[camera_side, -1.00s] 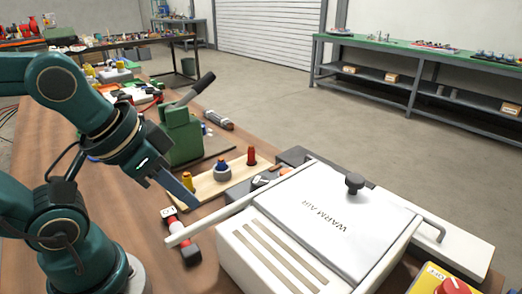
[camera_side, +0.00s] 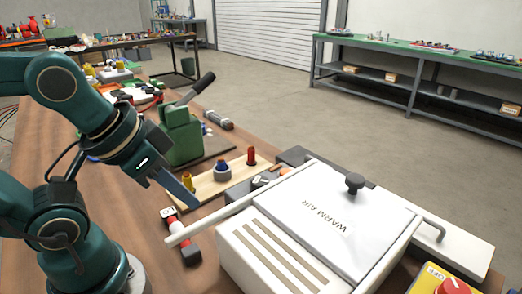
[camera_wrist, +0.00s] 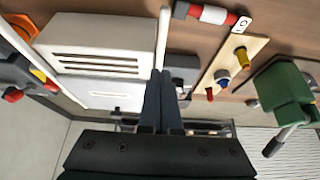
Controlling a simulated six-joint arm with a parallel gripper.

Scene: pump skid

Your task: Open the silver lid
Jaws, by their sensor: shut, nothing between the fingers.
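The silver-white lid (camera_side: 335,218) marked WARM AIR lies flat and closed on a white box (camera_side: 262,255), with a black knob (camera_side: 354,183) on top. A long pale bar (camera_side: 215,222) runs along the lid's left edge and sticks out past the box. My gripper (camera_side: 192,203) is shut and empty, pointing down just left of this bar. In the wrist view my fingertips (camera_wrist: 160,74) are together at the bar's (camera_wrist: 163,35) lower end in the picture; I cannot tell if they touch it. The box (camera_wrist: 100,45) shows at left there.
A red-and-white tool (camera_side: 183,236) lies below my gripper. A wooden board (camera_side: 225,178) with coloured pegs and a green vise-like device (camera_side: 182,130) stand behind. A yellow box with a red knob (camera_side: 452,286) is at the lower right.

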